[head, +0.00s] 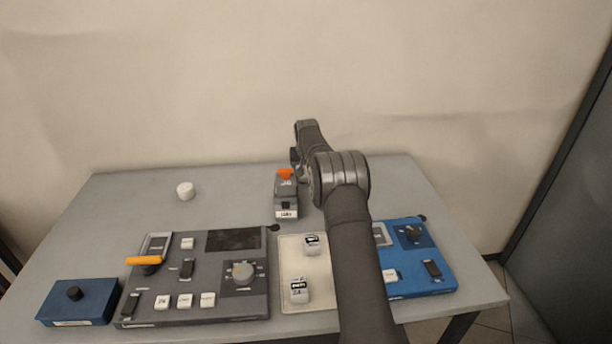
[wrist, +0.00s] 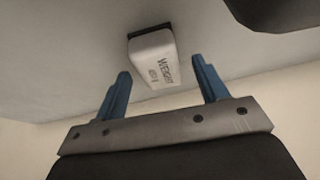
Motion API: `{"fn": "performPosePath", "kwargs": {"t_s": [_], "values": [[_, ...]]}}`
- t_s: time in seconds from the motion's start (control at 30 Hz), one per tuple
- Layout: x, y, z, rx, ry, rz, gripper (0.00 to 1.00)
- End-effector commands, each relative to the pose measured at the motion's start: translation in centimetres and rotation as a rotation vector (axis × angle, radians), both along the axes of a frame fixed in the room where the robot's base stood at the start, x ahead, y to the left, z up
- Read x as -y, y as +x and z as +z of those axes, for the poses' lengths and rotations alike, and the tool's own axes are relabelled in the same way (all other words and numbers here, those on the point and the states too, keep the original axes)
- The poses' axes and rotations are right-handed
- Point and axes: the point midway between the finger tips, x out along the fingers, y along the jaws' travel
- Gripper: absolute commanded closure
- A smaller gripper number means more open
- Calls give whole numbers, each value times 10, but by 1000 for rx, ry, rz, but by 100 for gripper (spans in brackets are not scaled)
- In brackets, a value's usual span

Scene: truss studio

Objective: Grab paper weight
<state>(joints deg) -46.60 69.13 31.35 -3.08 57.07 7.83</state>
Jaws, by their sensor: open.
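The paper weight (wrist: 154,58) is a pale block with a dark end and the printed word "WEIGHT". In the wrist view it lies on the grey table, ahead of my gripper (wrist: 162,82) and roughly in line with the gap between the two blue fingers. The fingers are open, with nothing between them, and the block appears beyond their tips. In the head view my arm bends over the back of the table; the fingers are not clear there, and I cannot pick out the weight for sure.
A grey device with an orange top (head: 286,200) stands close to my wrist. A white cylinder (head: 185,190) is at the back left. A dark control panel (head: 215,311), a blue box (head: 78,302), a pale tray (head: 318,272) with two blocks and a blue panel (head: 425,280) line the front.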

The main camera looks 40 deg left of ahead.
Motion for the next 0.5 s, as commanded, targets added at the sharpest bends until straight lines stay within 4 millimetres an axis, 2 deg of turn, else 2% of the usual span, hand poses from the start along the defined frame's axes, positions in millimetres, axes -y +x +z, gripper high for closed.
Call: {"fn": "performPosePath", "kwargs": {"t_s": [0.03,0.33,0.5], "values": [[0,0,0,0,0,0,36],[0,0,0,-1,-1,0,94],[0,0,1,2,1,0,97]]}}
